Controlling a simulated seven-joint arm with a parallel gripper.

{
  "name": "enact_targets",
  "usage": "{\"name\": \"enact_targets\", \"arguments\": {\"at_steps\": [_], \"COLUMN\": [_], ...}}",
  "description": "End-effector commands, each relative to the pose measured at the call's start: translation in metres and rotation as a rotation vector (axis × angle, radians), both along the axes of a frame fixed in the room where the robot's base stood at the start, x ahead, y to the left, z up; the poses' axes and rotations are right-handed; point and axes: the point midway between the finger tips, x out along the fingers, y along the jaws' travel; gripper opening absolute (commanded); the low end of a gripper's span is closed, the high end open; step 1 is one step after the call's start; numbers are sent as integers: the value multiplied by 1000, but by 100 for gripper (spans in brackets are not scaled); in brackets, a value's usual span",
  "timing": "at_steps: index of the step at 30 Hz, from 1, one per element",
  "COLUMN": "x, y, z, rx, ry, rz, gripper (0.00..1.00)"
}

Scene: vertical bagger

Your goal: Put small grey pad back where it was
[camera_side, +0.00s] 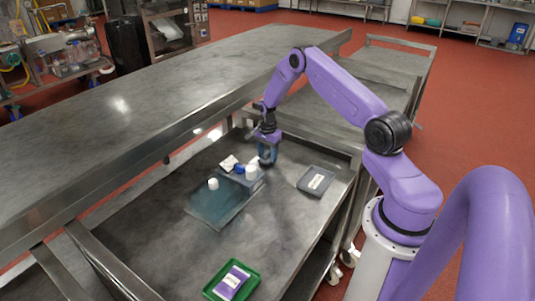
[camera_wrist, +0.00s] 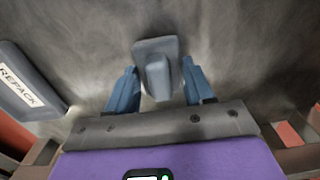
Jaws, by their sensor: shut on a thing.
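The small grey pad (camera_wrist: 157,68) is a blue-grey flat piece with a raised block on it. In the wrist view it sits between the two blue fingers of my gripper (camera_wrist: 160,90), which is shut on it. In the side view my gripper (camera_side: 267,155) points down over the far part of the metal cart top (camera_side: 150,235). The pad cannot be made out there. I cannot tell whether it touches the surface.
A grey REPACK tray (camera_side: 304,187) lies right; a green tray (camera_side: 211,291) is in front.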

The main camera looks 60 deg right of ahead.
Motion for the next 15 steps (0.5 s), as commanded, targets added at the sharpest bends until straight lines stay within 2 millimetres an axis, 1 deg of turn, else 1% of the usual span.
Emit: {"name": "enact_targets", "arguments": {"at_steps": [9, 10, 11, 12, 15], "x": [0, 0, 0, 0, 0], "y": [0, 0, 0, 0, 0], "z": [-3, -3, -3, -2, -2], "rx": [0, 0, 0, 0, 0], "ry": [0, 0, 0, 0, 0], "rz": [-1, -1, -1, -1, -1], "gripper": [19, 59, 68, 78, 78]}}
